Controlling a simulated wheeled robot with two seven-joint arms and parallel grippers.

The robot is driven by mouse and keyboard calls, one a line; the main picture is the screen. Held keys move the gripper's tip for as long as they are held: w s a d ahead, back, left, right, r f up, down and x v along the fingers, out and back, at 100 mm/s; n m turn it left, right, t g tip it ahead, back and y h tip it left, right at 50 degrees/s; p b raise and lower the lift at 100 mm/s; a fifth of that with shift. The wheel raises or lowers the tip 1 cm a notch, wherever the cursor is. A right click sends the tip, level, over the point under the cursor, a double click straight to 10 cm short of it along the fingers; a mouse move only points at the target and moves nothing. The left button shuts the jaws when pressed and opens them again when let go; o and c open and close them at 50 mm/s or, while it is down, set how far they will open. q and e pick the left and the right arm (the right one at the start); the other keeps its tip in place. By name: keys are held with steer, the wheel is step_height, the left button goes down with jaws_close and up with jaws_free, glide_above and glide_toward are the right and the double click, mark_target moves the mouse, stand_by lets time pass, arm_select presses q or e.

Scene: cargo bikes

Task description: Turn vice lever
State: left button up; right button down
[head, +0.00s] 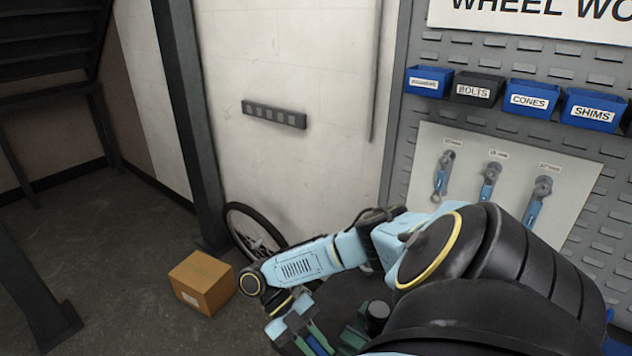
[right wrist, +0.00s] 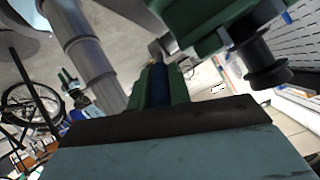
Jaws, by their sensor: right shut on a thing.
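The green vice (right wrist: 215,22) fills the top of the right wrist view, with a dark flanged cylinder at its right. In the head view, part of the vice (head: 353,336) shows at the bottom edge, largely hidden by my right arm. My right gripper (right wrist: 159,82) has its green fingers closed on a blue bar, the vice lever (right wrist: 158,88), which points toward a grey metal end by the vice. In the head view my right gripper (head: 314,340) is at the bottom edge, left of the vice. My left gripper is not seen in either view.
A cardboard box (head: 202,283) lies on the floor, beside a wheel (head: 253,232) against the wall. Blue and black bins (head: 529,99) and a panel of hanging tools (head: 490,185) are on the pegboard at right. Floor at left is mostly clear.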

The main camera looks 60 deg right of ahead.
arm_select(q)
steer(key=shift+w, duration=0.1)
arm_select(e)
steer(key=c, duration=1.3)
jaws_free()
steer(key=shift+f, duration=0.1)
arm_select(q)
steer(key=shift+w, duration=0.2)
arm_select(e)
steer(key=shift+w, duration=0.15)
steer(key=shift+w+r, duration=0.25)
steer(key=shift+w, duration=0.05)
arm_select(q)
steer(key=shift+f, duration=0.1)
arm_select(e)
steer(key=v, duration=1.2)
steer(key=shift+w+r, duration=0.15)
steer(key=shift+r, duration=0.05)
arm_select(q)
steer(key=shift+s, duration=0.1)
